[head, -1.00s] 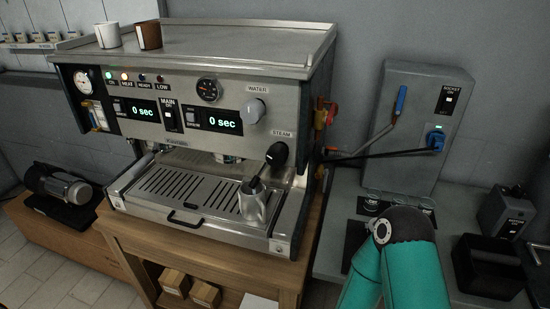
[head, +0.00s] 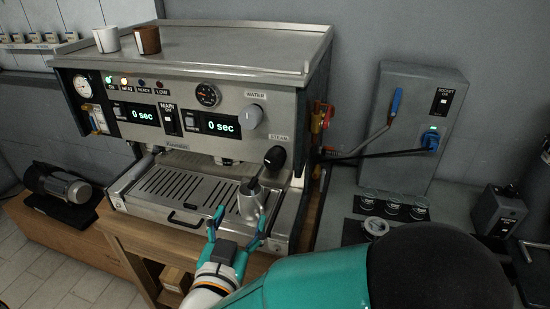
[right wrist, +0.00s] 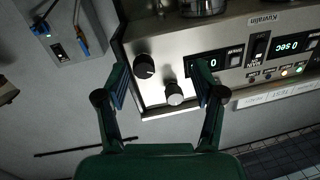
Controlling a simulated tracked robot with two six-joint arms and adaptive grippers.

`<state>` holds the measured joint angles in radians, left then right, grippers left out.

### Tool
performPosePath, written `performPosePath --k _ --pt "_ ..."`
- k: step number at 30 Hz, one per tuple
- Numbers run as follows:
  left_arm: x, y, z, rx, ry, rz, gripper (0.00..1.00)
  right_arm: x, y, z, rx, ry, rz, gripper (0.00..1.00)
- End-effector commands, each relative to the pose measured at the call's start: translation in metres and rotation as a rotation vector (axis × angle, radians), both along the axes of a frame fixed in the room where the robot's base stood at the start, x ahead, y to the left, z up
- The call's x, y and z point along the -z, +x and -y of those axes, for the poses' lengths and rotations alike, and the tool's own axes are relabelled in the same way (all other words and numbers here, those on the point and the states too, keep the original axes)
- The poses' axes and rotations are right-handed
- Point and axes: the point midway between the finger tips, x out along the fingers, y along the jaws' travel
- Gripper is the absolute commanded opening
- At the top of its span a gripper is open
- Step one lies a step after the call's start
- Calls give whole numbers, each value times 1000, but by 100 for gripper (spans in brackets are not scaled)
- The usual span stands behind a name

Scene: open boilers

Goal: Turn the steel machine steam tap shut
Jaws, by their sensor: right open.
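The steel machine (head: 215,70) stands on a wooden stand. Its steam tap is a black round knob (head: 275,157) on the front right, under the STEAM label. The tap also shows in the right wrist view (right wrist: 144,66), left of centre. My right gripper (head: 242,217) is open and empty, low in front of the drip tray, below the tap and apart from it. In the right wrist view, the tap and the grey water knob (right wrist: 174,93) appear between the open fingers, farther off. A steel jug (head: 251,200) stands on the tray under the steam wand. My left gripper is out of view.
A grey socket box (head: 420,120) with a blue plug and a black cable stands right of the machine. Red and yellow valves (head: 321,117) jut from the machine's right side. Two cups (head: 107,39) stand on top. A black motor (head: 62,187) lies at left.

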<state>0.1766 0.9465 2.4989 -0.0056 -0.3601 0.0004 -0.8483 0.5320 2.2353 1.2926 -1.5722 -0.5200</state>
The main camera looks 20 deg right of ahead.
Motion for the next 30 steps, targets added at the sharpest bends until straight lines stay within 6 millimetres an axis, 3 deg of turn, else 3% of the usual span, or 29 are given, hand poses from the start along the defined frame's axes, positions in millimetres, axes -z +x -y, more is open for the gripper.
performPosePath --k 1,3,6,10,17,30 --pt "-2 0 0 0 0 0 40 -19 -14 -2 32 0 29 69" --pt "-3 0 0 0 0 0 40 -34 -28 -1 75 -5 47 69" --pt "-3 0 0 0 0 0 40 -46 -40 1 114 -9 58 69" --pt "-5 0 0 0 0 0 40 -50 -39 6 131 -11 61 69" --pt "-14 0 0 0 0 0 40 -50 -10 27 133 -12 57 69" --pt "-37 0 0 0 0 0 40 -50 67 78 130 -10 57 69"
